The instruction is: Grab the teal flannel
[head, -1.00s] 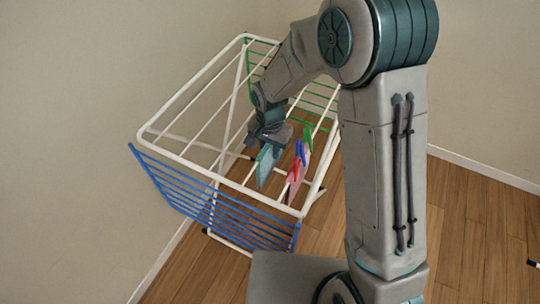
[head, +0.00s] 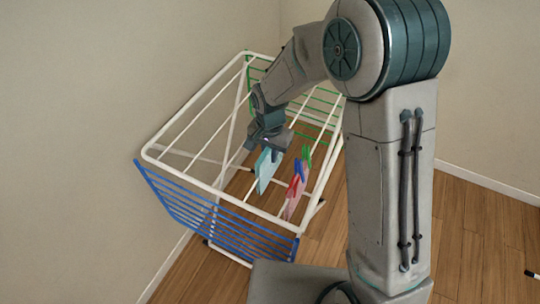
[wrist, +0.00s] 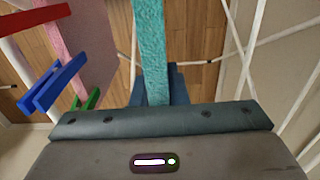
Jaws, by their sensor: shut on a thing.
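The teal flannel (head: 266,171) hangs below my gripper (head: 265,146) over the drying rack in the head view. In the wrist view the teal flannel (wrist: 150,45) runs as a narrow strip down to my gripper (wrist: 158,88), between its fingers. The gripper is shut on the flannel. The fingertips are partly hidden by the gripper body in the wrist view. In the head view I cannot tell whether the flannel still touches a rail.
A pink cloth (head: 290,204) hangs close to the right, with red, blue and green pegs (head: 299,168) on it. The white drying rack (head: 163,163) has a blue wing (head: 212,216) in front and a green wing behind. Walls stand behind and to the left.

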